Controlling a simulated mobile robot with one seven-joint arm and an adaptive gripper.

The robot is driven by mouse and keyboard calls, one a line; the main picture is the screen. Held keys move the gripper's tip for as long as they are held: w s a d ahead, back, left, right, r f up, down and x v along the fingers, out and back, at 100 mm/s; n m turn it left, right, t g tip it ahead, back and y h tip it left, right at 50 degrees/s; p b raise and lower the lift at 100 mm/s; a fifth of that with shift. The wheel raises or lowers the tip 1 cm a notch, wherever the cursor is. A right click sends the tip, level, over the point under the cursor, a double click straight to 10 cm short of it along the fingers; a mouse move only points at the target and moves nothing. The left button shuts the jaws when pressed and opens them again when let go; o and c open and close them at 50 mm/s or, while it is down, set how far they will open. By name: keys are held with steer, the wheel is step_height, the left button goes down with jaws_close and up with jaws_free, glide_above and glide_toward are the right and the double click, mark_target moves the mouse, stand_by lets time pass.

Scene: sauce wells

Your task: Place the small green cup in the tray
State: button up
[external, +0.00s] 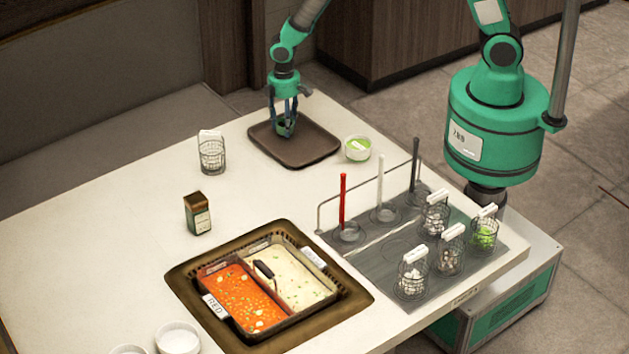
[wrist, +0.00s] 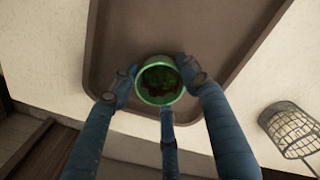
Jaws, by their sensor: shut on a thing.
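The small green cup (wrist: 160,80) is between the fingers of my gripper (wrist: 158,88) in the wrist view. My gripper is shut on it, and the cup's open top with dark green contents faces the camera. The brown tray (wrist: 115,45) is directly beneath. In the external view my gripper (external: 284,130) points down over the tray (external: 310,149), and the cup (external: 282,126) is mostly hidden by the fingers. I cannot tell whether the cup's base touches the tray.
A white bowl with green contents (external: 357,149) stands just right of the tray. A wire basket (external: 212,154) stands to the left and also shows in the wrist view (wrist: 287,128). A small box (external: 198,214), the two-part pot (external: 265,290) and the grey rack (external: 400,258) are nearer the camera.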

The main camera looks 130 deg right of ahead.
steer(key=shift+f, duration=0.7)
steer(key=shift+f, duration=0.15)
steer(key=o, duration=1.2)
step_height(320, 180, up, 12)
steer(key=shift+r+p, duration=0.15)
steer(key=shift+p, duration=0.65)
steer(key=shift+r, duration=0.1)
